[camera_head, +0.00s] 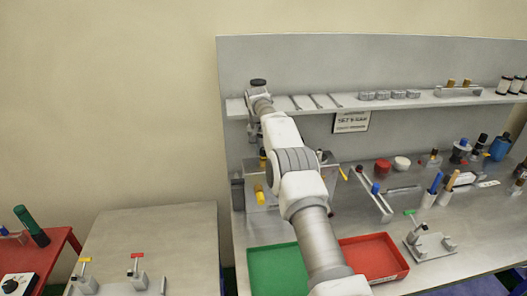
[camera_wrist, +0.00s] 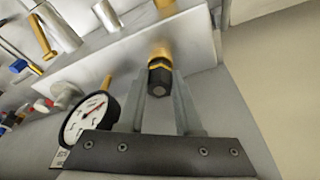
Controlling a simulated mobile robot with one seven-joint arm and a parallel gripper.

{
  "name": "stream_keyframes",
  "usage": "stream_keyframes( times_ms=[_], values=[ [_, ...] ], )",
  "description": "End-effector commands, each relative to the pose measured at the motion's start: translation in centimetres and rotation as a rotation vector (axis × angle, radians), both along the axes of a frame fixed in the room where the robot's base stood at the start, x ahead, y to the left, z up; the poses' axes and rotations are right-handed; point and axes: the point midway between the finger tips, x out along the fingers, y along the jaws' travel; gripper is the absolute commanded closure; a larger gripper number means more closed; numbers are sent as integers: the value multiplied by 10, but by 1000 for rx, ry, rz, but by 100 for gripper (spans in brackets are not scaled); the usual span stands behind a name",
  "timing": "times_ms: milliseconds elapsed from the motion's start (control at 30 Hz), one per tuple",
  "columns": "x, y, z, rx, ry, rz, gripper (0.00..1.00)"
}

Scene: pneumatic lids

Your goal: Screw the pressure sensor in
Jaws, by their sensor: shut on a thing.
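In the wrist view my gripper (camera_wrist: 162,80) is shut on the pressure sensor (camera_wrist: 160,78), a dark body with a yellow band and a brass end. The sensor's brass end meets the pale metal block (camera_wrist: 120,50); I cannot tell how deep it sits in the port. A round white-faced gauge (camera_wrist: 88,118) with a black rim stands beside my fingers, apart from the sensor. In the head view the block (camera_head: 285,187) is on the bench at the left end, partly behind my arm, which hides the sensor.
A shelf (camera_head: 415,100) runs above the bench. A green tray (camera_head: 275,270) and a red tray (camera_head: 375,257) lie in front of the block. Several tools and bottles stand at the right. A low table (camera_head: 150,245) with small fittings is at the left.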

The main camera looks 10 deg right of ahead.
Motion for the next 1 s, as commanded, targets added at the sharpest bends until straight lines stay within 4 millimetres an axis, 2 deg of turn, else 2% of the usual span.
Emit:
stream_keyframes(
  times_ms=[267, 300, 467, 500, 667, 767, 1000],
  values=[
    [0, 0, 1, 0, -3, -30, 100],
    [0, 0, 1, 0, -3, -30, 63],
    [0, 0, 1, 0, -2, -29, 34],
    [0, 0, 1, 0, -2, -29, 32],
    [0, 0, 1, 0, -1, -29, 32],
    [0, 0, 0, 0, -1, -29, 42],
    [0, 0, 0, 0, -1, -26, 42]
  ],
)
